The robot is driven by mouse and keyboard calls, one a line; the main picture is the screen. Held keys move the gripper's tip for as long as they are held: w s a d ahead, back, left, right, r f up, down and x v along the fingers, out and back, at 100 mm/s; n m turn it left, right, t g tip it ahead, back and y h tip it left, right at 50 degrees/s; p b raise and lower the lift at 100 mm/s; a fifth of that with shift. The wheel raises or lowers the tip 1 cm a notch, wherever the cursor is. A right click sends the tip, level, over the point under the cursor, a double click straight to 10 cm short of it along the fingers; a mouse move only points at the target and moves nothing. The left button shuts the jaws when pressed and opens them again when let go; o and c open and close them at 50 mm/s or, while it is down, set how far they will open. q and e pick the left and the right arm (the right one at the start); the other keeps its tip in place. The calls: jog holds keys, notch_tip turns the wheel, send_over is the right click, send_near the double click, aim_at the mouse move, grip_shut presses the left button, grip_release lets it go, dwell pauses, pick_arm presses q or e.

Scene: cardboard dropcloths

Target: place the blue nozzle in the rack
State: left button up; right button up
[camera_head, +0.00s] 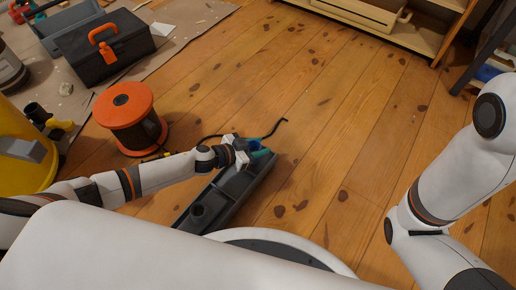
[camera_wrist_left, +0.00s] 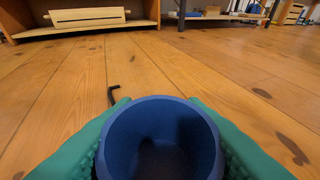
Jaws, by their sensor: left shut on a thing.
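The blue nozzle (camera_wrist_left: 160,140) is a round, open-ended tube held between the green padded fingers of my left gripper (camera_wrist_left: 158,150) in the left wrist view. In the head view my left gripper (camera_head: 257,149) is over the far end of the rack, with only a little blue of the nozzle (camera_head: 254,145) showing. The rack (camera_head: 228,195) is a long dark grey tray with a round opening near its close end, lying on the floor. I cannot tell whether the nozzle touches the rack. My right arm shows at the right, but its gripper is out of view.
An orange spool (camera_head: 126,110), a black toolbox (camera_head: 108,52) and a yellow bucket (camera_head: 22,150) stand to the left. A thin black hooked rod (camera_head: 277,127) lies beyond my left gripper. A wooden shelf unit (camera_head: 385,20) is at the back. The wood floor right of the rack is clear.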

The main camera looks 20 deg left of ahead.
pick_arm(q)
jog(key=shift+f, duration=0.1)
jog(key=o, duration=1)
